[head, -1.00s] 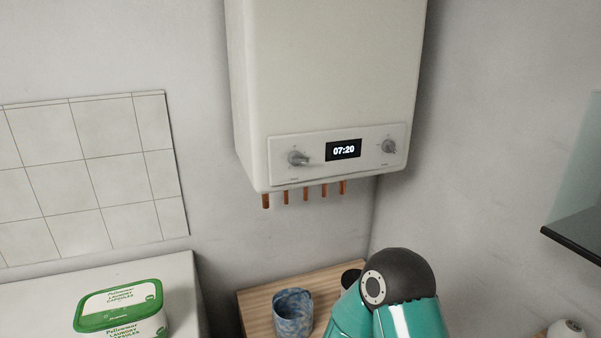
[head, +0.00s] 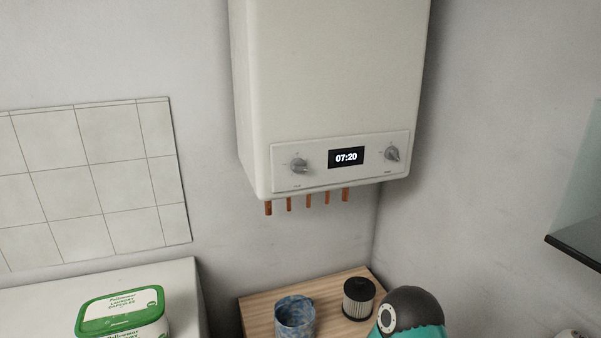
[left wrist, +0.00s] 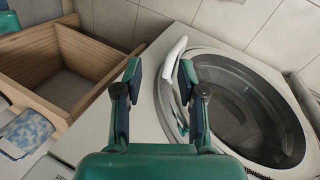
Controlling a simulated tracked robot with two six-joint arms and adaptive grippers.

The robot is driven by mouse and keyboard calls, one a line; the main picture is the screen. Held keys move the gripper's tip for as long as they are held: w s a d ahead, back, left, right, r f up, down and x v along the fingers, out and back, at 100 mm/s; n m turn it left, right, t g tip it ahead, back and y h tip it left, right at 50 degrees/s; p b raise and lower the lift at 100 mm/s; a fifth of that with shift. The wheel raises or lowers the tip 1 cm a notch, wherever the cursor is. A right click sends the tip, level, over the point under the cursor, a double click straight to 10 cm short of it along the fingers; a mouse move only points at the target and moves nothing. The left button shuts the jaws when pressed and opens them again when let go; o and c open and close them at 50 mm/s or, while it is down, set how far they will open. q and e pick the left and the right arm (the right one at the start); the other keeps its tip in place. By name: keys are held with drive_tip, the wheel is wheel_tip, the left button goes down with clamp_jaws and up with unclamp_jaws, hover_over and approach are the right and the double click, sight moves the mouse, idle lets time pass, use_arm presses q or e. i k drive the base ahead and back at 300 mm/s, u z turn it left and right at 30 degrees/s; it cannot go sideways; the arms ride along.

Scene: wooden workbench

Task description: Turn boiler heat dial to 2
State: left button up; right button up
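The white boiler (head: 330,70) hangs on the wall in the head view. Its front panel has a grey left dial (head: 299,165) and a grey right dial (head: 392,154), with a display (head: 346,157) reading 07:20 between them. The dial labels and marks are too small to read. No gripper touches either dial. My left gripper (left wrist: 160,78) is open and empty in the left wrist view, in front of a washing machine. A teal and black part of my arm (head: 410,315) shows at the lower right of the head view; my right gripper is not in view.
Copper pipes (head: 308,199) stick out under the boiler. A green-lidded laundry capsule box (head: 122,312) stands left. A dark-edged shelf (head: 575,253) juts in at right. The space before the boiler is clear.

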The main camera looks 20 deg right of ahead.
sight(298, 165)
drive_tip(key=u, duration=0.05)
drive_tip(key=k, duration=1.3)
drive_tip(key=u, duration=0.3)
drive_tip(key=i, duration=1)
drive_tip(key=z, duration=0.05)
